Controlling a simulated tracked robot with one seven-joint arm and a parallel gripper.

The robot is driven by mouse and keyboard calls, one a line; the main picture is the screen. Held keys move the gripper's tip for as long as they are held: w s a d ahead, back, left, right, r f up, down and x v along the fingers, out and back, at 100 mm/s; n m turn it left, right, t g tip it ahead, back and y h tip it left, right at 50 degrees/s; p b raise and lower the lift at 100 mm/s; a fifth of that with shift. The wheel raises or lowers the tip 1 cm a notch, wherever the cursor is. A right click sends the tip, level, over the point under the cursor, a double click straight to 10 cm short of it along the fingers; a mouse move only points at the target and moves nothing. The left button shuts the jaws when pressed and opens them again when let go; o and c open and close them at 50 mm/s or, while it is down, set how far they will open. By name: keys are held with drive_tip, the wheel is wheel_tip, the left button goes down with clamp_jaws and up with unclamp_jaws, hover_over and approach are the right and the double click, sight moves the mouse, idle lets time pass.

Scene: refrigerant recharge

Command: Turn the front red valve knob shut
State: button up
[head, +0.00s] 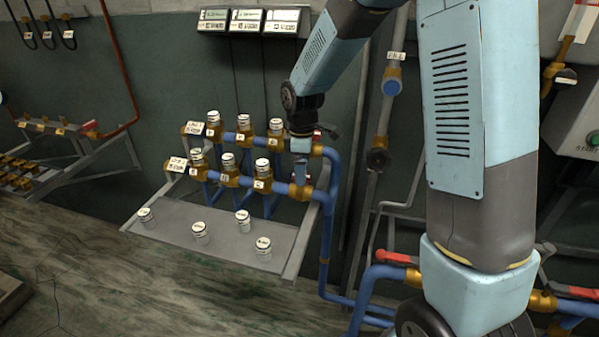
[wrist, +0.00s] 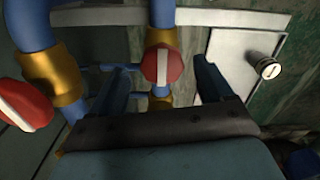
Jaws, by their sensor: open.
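The front red valve knob (wrist: 162,67) has a white stripe and sits on a brass fitting on the blue pipe. It is in the upper middle of the wrist view, its stripe running nearly along the pipe. My gripper (wrist: 160,82) is open and empty, with one finger on each side of the knob in the picture and gaps to both. I cannot tell whether the fingertips reach its depth. In the head view my gripper (head: 301,174) points down at the right end of the front manifold, hiding most of that knob.
A second red knob (wrist: 22,105) with a white stripe is on a brass valve at the left of the wrist view. Blue pipes (head: 330,180) run down right of my gripper. White-capped canisters (head: 242,221) stand on a grey tray (head: 215,225).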

drive_tip(key=shift+f, duration=0.8)
drive_tip(key=shift+r, duration=0.1)
drive_tip(key=c, duration=1)
